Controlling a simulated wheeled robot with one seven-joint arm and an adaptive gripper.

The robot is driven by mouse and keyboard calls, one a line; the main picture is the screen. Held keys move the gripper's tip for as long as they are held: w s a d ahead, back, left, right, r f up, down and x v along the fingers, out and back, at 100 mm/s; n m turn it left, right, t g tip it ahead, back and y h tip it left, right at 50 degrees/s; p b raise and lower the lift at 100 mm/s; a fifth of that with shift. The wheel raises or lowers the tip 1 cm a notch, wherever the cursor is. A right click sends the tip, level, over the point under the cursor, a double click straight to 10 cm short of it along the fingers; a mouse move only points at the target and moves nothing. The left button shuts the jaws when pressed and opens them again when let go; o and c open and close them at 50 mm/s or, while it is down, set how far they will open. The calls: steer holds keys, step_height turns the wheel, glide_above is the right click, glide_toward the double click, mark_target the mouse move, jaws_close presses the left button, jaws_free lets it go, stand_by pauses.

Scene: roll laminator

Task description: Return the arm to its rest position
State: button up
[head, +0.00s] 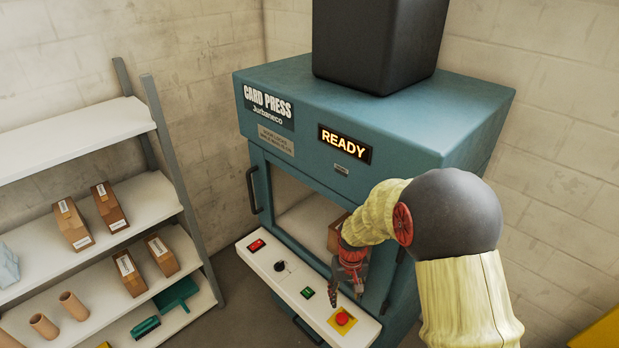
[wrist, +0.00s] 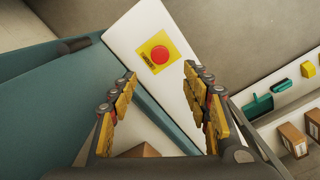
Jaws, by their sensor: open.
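My gripper (head: 347,288) is at the end of my raised arm, in front of the teal card press (head: 400,110) and just above its white control panel (head: 268,262). In the wrist view my gripper (wrist: 158,82) has its two fingers wide apart, with nothing between them. A red button on a yellow square (head: 342,319) is at the panel's right end, close to the fingertips; it also shows beyond them in the wrist view (wrist: 159,54). The press display (head: 344,143) reads READY. A brown box (head: 336,234) is inside the press opening, partly hidden by my arm.
A shelf rack (head: 150,200) on the left holds several brown boxes, clay-coloured cylinders and a green dustpan (head: 176,294). A black box (head: 378,40) stands on the press. A door handle (head: 253,190) juts out at the press's left. Some floor shows between rack and press.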

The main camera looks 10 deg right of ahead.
steer(key=s+r+t, duration=0.2)
steer(key=s+r, duration=0.9)
steer(key=r, duration=0.4)
steer(key=s+r+t, duration=0.3)
steer(key=s+r, duration=0.8)
steer(key=r, duration=0.5)
steer(key=shift+s+a+r+t, duration=0.2)
steer(key=shift+s+t, duration=0.1)
steer(key=shift+c, duration=0.5)
